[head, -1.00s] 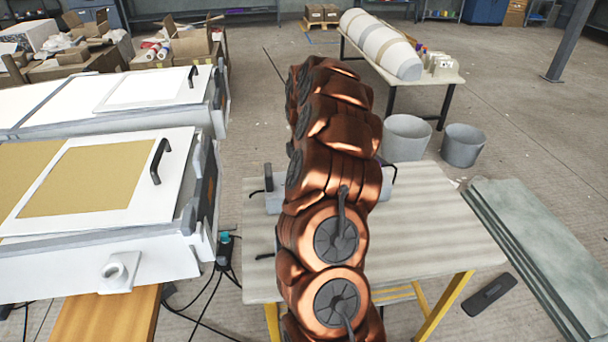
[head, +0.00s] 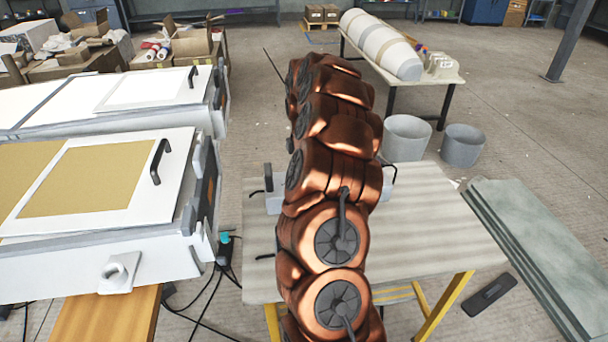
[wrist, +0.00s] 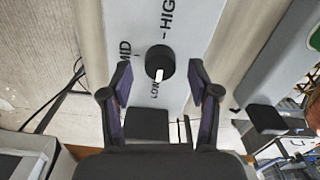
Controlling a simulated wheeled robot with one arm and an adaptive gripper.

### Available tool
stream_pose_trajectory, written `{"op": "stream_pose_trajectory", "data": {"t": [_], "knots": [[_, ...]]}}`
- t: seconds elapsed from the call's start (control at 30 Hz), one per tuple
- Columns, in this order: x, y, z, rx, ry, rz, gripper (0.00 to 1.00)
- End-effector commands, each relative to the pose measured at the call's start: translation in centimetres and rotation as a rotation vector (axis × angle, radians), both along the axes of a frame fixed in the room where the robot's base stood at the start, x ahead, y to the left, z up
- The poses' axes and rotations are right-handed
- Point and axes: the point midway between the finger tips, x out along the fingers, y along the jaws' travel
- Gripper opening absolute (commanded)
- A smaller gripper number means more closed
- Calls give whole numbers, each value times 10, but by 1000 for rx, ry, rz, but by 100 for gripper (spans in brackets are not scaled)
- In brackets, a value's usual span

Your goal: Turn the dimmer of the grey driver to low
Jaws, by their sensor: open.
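The grey driver (wrist: 193,22) shows in the wrist view as a pale panel lettered LOW, MID and HIGH. Its dimmer (wrist: 160,60) is a round black knob with a white pointer. The pointer aims down the picture, at or close to the LOW lettering. My gripper (wrist: 160,82) is open, with one finger on each side of the knob and clear gaps between. In the head view my arm covers the gripper and the knob; only a small grey part of the driver (head: 273,203) shows beside the arm on the table.
The driver stands on a pale striped table (head: 440,235) with yellow legs. White moulds (head: 90,190) stand close on the left, with dark cables on the floor beside them. Two grey buckets (head: 463,146) stand behind the table, and stacked grey sheets (head: 550,240) lie at the right.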

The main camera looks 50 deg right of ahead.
Motion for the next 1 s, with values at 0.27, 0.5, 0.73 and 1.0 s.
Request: {"op": "stream_pose_trajectory", "data": {"t": [0.27,0.5,0.73,1.0], "knots": [[1,-1,55,-3,-6,-1,61],[0,0,91,-2,-2,0,61],[0,0,104,-1,-2,1,61],[0,0,105,0,0,1,61]]}}
